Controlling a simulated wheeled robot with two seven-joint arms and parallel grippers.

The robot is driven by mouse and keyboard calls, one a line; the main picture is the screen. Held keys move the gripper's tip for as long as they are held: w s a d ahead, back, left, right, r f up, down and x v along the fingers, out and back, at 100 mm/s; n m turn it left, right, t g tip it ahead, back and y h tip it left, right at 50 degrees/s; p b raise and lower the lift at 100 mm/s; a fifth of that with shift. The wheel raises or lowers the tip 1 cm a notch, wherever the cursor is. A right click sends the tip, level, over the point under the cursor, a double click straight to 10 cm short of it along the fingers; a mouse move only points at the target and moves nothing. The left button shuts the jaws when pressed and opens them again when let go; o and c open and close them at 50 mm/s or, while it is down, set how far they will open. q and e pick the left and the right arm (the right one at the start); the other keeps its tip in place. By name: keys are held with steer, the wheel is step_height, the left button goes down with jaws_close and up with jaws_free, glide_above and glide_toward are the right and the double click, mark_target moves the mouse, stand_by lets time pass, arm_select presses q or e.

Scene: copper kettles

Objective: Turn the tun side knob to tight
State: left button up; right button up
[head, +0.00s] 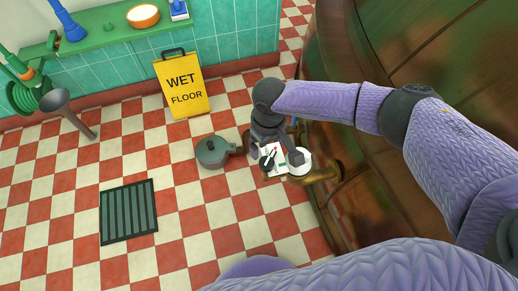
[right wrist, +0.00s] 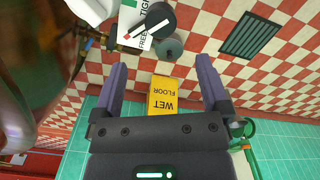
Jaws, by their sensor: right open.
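The tun side knob (right wrist: 160,18) is dark and round, on a white plate (right wrist: 133,14) lettered FREE and, partly cut off, TIGHT, at the top of the right wrist view. A thin mark with a red end runs across it towards the lower left, near FREE. In the head view the plate (head: 281,172) and knob are small and partly hidden by my gripper. My right gripper (right wrist: 160,66) is open and empty, its fingers apart and not around the knob. It also shows in the head view (head: 282,158), just above the plate. My left gripper is not in view.
The copper tun (head: 440,45) fills the right side, with a brass pipe (head: 325,174) by the plate. A lidded grey-green pot (head: 212,151) stands on the checked floor. A yellow wet floor sign (head: 182,88) and a floor grate (head: 128,212) are further left.

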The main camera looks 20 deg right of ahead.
mark_target(267, 162)
steer(key=f+b, duration=0.2)
steer(key=f, duration=0.2)
steer(key=f+b, duration=0.3)
steer(key=f, duration=0.2)
steer(key=shift+s+f+b, duration=0.2)
steer(key=shift+f+b, duration=0.1)
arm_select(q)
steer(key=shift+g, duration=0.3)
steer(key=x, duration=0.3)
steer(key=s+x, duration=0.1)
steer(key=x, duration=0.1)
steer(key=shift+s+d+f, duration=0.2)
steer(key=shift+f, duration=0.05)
arm_select(e)
steer(key=shift+r, duration=0.1)
steer(key=shift+c, duration=0.3)
